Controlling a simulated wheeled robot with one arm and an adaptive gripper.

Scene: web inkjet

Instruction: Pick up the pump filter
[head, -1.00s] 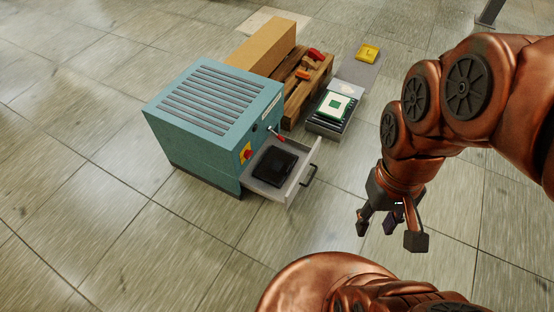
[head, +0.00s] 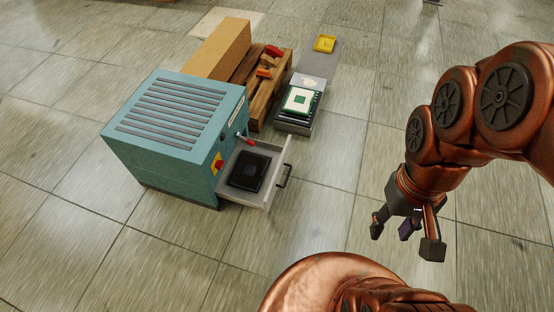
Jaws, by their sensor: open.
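No part is plainly labelled as the pump filter. A black flat block (head: 249,171) lies in the open grey drawer (head: 272,196) of the teal cabinet (head: 178,120); it may be the filter, but I cannot tell. A white and green square part (head: 299,100) lies on a low roller stand, another possible candidate. My gripper (head: 405,238) is open and empty, its fingers pointing down over bare floor. It is right of the drawer and well apart from it.
A wooden pallet (head: 257,108) with orange and red items and a long cardboard box (head: 219,49) stand behind the cabinet. A yellow tray (head: 325,43) sits on a grey plate further back. The drawer handle (head: 284,176) juts right. Tiled floor right of the drawer is clear.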

